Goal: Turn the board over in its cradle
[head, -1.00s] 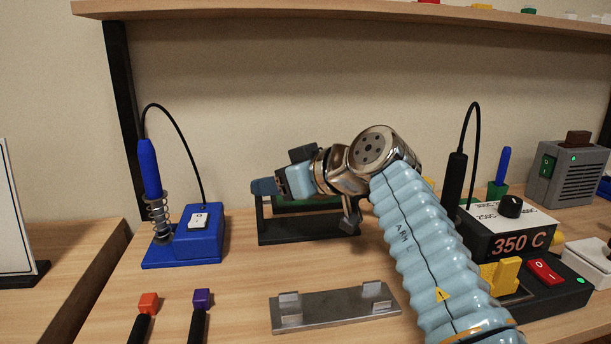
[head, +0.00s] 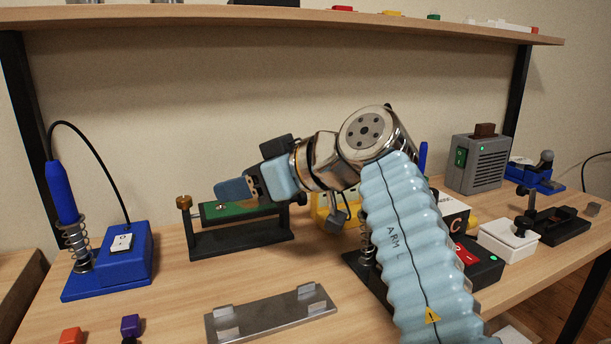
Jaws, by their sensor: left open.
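The green board (head: 232,211) lies roughly flat in its black cradle (head: 240,238) at the middle left of the bench. A brass knob (head: 183,202) is on the cradle's left end. My left gripper (head: 238,188) is open, with its blue-tipped fingers pointing left just above or in front of the board. It hides part of the board's back and right side. I cannot tell whether a finger touches the board. My right gripper is not in view.
A blue soldering stand (head: 110,262) with its iron is left of the cradle. A grey metal plate fixture (head: 268,314) lies in front. A grey box (head: 475,163) and a white box (head: 508,243) stand at right. A shelf (head: 300,20) runs above.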

